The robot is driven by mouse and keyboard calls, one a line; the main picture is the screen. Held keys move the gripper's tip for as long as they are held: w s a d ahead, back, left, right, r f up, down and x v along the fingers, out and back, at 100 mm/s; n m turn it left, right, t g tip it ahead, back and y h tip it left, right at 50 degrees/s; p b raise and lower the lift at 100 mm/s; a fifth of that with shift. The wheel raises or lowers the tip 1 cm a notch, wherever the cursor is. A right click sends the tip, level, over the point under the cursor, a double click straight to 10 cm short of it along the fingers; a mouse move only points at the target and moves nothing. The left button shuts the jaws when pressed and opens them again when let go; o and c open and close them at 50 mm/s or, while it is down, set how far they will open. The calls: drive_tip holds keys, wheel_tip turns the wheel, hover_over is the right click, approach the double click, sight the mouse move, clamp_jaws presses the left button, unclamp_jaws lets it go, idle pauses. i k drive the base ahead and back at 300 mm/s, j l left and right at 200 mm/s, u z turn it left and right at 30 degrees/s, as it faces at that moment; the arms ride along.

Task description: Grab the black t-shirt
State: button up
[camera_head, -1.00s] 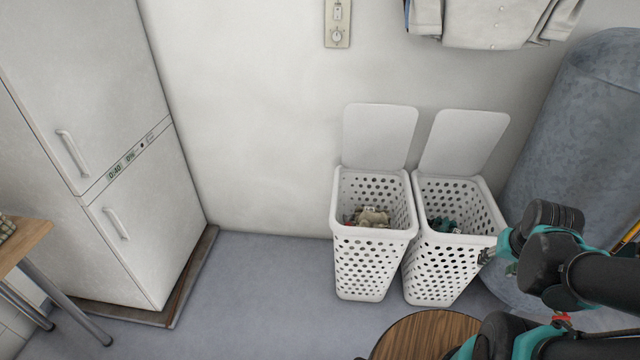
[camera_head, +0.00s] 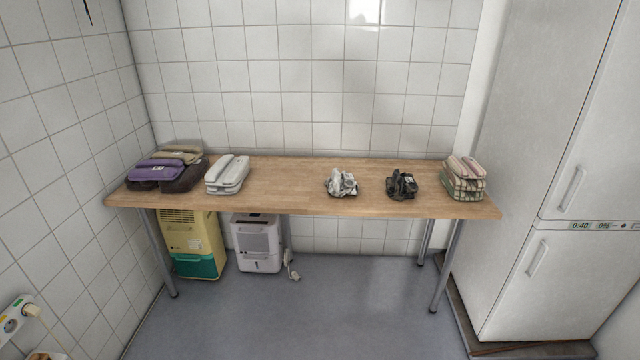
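A crumpled black cloth (camera_head: 402,185), which looks like the black t-shirt, lies on the right half of a wooden table (camera_head: 290,195) against the tiled wall. A crumpled white-grey cloth (camera_head: 341,183) lies to its left, apart from it. My gripper is not in view now, so its state and distance from the black cloth do not show.
Folded dark and purple fabric (camera_head: 160,172) and a white stack (camera_head: 228,174) are on the table's left. A checked bundle (camera_head: 464,178) sits at its right end. A yellow-green unit (camera_head: 193,243) and a white dehumidifier (camera_head: 257,242) stand below. A tall white fridge (camera_head: 545,170) is right. Floor in front is clear.

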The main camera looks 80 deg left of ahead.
sight(399, 187)
drive_tip(key=j+u, duration=0.1)
drive_tip(key=u, duration=2.35)
